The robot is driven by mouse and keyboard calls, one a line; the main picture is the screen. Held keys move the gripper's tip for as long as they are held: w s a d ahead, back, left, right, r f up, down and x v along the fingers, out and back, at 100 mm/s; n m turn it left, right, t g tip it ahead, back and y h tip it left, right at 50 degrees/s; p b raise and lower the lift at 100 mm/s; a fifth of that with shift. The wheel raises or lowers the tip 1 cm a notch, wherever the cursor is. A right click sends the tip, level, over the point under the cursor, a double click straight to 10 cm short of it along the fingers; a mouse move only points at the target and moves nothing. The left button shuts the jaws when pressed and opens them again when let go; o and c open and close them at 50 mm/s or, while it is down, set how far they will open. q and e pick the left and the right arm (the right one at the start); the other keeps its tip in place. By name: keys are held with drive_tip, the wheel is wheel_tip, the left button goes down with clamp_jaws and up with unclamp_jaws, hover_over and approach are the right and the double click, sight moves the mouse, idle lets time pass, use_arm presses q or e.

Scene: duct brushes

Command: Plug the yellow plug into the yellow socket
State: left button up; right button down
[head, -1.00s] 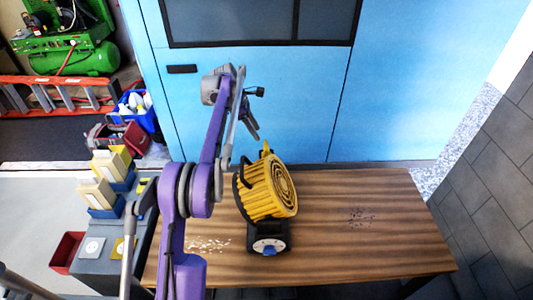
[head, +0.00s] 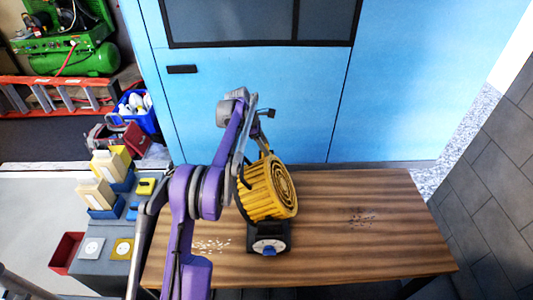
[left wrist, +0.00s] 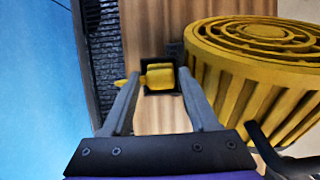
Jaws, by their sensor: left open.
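A yellow plug-like block (left wrist: 160,77) with a round stub sits in a black square holder on the wooden table, in the left wrist view. My left gripper (left wrist: 152,85) is open, with its fingers on either side of this block; whether they touch it I cannot tell. In the head view my left gripper (head: 264,144) is behind the yellow fan, which hides the block. The yellow socket (head: 122,249) is a yellow plate with a pale round face on the grey bench at left.
The yellow fan (head: 268,190) stands right beside my left gripper. A white socket plate (head: 91,248) is left of the yellow one. Blue bins with yellow boxes (head: 97,193) and a small yellow-and-black item (head: 145,186) are on the bench.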

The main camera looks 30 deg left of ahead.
use_arm(q)
drive_tip(key=shift+x, duration=0.8)
drive_tip(key=shift+c, duration=0.2)
clamp_jaws()
drive_tip(key=shift+r, duration=0.15)
wheel_tip(320, 180, up, 10)
drive_tip(key=shift+f+p, duration=0.1)
drive_tip(key=shift+p, duration=0.25)
drive_tip(key=shift+d, duration=0.1)
